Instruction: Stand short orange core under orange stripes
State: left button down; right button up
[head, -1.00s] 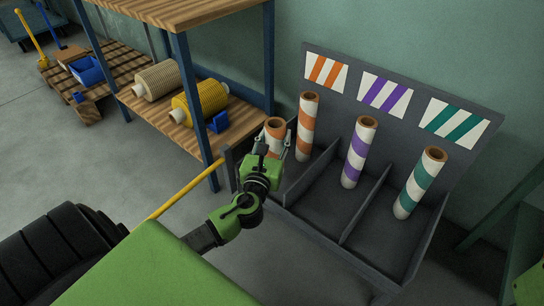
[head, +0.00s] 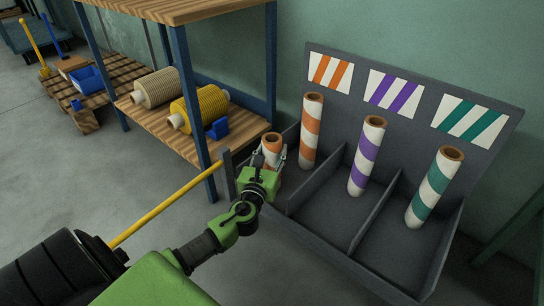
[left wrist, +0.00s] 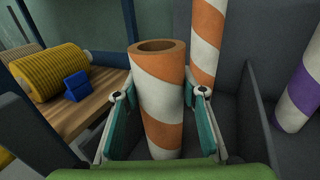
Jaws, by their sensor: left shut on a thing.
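The short orange core (head: 271,147), a white tube with orange spiral stripes, is upright between the fingers of my left gripper (head: 268,163). In the left wrist view the core (left wrist: 160,95) sits between the teal finger pads (left wrist: 160,125). It is at the left compartment of the grey bin (head: 320,187); whether its base touches the floor of the bin is hidden. The orange stripes sign (head: 330,71) is on the back panel above that compartment. A taller orange-striped core (head: 310,130) stands behind the short one. My right gripper is not in view.
A purple-striped core (head: 366,155) stands in the middle compartment and a green-striped core (head: 434,187) in the right one. Dividers separate them. A wooden shelf (head: 150,128) with yarn-like spools (head: 199,103) and a blue block stands left.

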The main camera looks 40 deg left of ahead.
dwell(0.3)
pick_arm(q)
jog(key=c, duration=1.3)
grip_release()
jog(key=shift+f, duration=0.1)
